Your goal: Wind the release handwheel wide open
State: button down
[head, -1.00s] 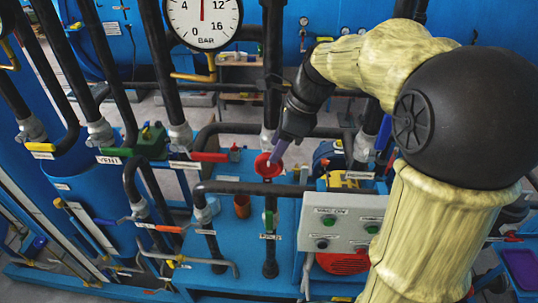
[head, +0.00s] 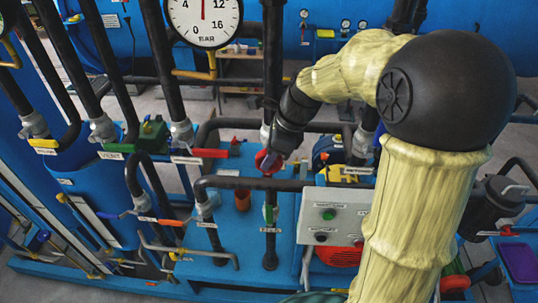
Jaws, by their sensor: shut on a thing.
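The red release handwheel (head: 263,161) sits on the vertical pipe in the middle of the head view, just above the horizontal black pipe. My gripper (head: 270,158) reaches down onto it from the upper right and is shut on it. The gripper and wrist cover much of the wheel, so only its left part shows clearly. The fingertips and the wheel's turn angle are hard to make out.
A pressure gauge (head: 204,18) hangs above left, its red needle pointing up. A grey control box (head: 338,217) stands to the lower right. A red-handled valve (head: 210,153) is close on the left. Black pipes run around the wheel.

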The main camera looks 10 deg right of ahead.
jog(key=shift+a+h, duration=0.15)
jog(key=shift+h, duration=0.35)
jog(key=h, duration=0.2)
jog(key=g+h, duration=0.1)
jog(key=h, duration=0.1)
jog(key=shift+w+a, duration=0.15)
jog(key=shift+a, duration=0.25)
jog(key=h, duration=0.4)
jog(key=shift+a+f+g+b, duration=0.15)
jog(key=shift+f+g+b, duration=0.15)
jog(key=shift+b, duration=0.1)
jog(key=shift+f+g+h+b, duration=0.1)
jog(key=shift+g+h+b, duration=0.25)
jog(key=shift+h, duration=1.25)
jog(key=c, duration=1.2)
grip_release()
jog(key=shift+c, duration=0.2)
jog(key=shift+a, duration=0.15)
